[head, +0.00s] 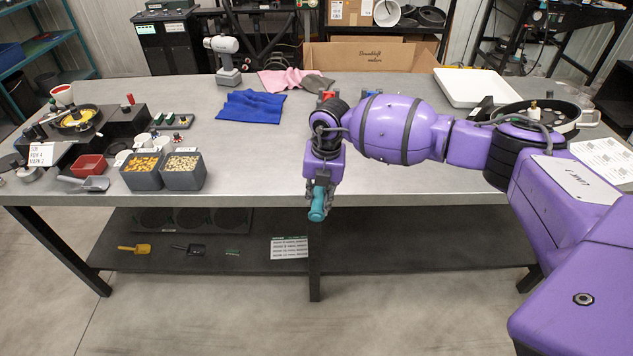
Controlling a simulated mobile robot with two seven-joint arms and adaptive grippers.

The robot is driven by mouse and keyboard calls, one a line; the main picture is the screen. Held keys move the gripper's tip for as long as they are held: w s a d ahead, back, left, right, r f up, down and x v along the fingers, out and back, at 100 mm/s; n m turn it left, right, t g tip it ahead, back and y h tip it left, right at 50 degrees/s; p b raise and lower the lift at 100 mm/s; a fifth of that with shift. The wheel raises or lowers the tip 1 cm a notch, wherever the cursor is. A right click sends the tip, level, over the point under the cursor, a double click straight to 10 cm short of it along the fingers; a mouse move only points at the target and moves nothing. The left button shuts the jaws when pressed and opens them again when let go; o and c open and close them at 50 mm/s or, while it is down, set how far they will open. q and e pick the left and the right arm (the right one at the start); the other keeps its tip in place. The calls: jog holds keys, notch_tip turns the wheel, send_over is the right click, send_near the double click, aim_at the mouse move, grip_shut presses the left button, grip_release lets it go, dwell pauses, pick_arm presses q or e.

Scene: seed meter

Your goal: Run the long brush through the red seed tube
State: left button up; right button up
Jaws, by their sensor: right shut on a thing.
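My right gripper (322,184) hangs at the front edge of the bench, pointing down. It is shut on a teal cylindrical thing (318,206), which looks like a handle and tilts slightly below the bench-top level. Whether it belongs to the long brush cannot be told, as no bristles or shaft show. A small red part (327,96) shows just behind my right wrist on the bench. It may belong to the red seed tube, but my arm hides most of that spot. My left gripper is not in view.
The grey bench (260,170) is clear left of my right gripper. Seed bins (183,171) and a seed meter (75,118) stand left. A white tray (474,87) is back right.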

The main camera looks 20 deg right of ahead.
jog(key=s+a, duration=0.3)
jog(key=s, duration=0.5)
dwell(0.4)
notch_tip(320, 180, up, 7)
jog(key=s+a, duration=0.1)
jog(key=s, duration=0.1)
jog(key=shift+s, duration=0.4)
dwell(1.0)
